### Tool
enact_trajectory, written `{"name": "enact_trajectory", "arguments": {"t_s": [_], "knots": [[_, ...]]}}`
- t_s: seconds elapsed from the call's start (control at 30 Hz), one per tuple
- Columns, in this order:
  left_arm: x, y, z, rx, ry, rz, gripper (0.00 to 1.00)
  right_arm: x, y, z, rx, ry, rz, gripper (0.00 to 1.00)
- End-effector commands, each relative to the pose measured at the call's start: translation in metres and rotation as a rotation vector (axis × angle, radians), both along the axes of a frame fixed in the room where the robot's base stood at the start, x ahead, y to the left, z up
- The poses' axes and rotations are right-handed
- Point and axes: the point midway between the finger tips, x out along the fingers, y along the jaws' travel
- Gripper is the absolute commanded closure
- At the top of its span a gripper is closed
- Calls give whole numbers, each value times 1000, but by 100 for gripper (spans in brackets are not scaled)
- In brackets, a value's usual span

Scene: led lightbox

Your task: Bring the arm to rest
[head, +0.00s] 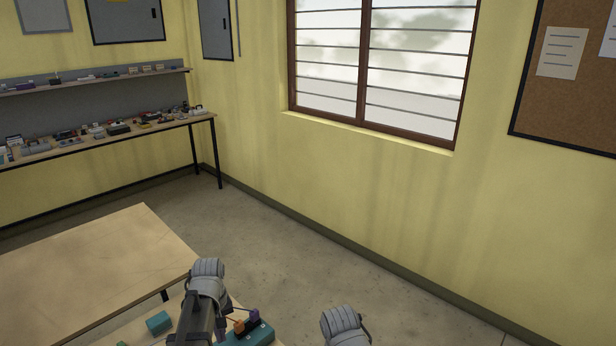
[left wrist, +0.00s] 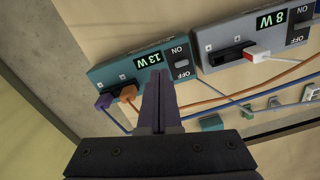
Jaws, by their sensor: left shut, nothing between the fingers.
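My left gripper (left wrist: 158,80) is shut and empty in the left wrist view, its fingers pointing towards a teal power box (left wrist: 120,72). That box reads 13 W and has an ON/OFF switch (left wrist: 180,65); a purple plug (left wrist: 104,102) and an orange plug (left wrist: 128,93) sit at its edge. The fingertips overlap the box in the picture; I cannot tell the gap. The teal box also shows in the head view (head: 256,336), beside my left arm, which hides part of it. My right gripper is not in view; only a grey link of my right arm shows at the bottom.
A grey box (left wrist: 235,50) reading 8 W stands next to the teal one, with a white-and-red plug (left wrist: 254,55). Orange and blue wires cross the tabletop. A small teal block (head: 158,323) lies left of my arm. A bare wooden table (head: 90,255) stands further left.

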Motion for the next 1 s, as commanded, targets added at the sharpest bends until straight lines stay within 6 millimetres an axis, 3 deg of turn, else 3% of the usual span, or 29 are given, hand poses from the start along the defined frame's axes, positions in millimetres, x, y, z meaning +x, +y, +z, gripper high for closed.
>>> {"name": "enact_trajectory", "arguments": {"t_s": [0.03, 0.2, 0.4, 0.6, 1.0], "knots": [[-16, -34, 0, 7, 7, -112, 100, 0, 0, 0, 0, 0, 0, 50], [-58, -118, 1, 31, 33, -473, 100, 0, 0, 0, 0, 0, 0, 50], [-103, -178, 1, 54, 56, -792, 100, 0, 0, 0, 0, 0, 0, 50], [-123, -200, 2, 66, 67, -936, 100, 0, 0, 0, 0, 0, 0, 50], [-124, -202, 2, 67, 69, -950, 100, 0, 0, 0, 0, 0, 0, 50]]}}
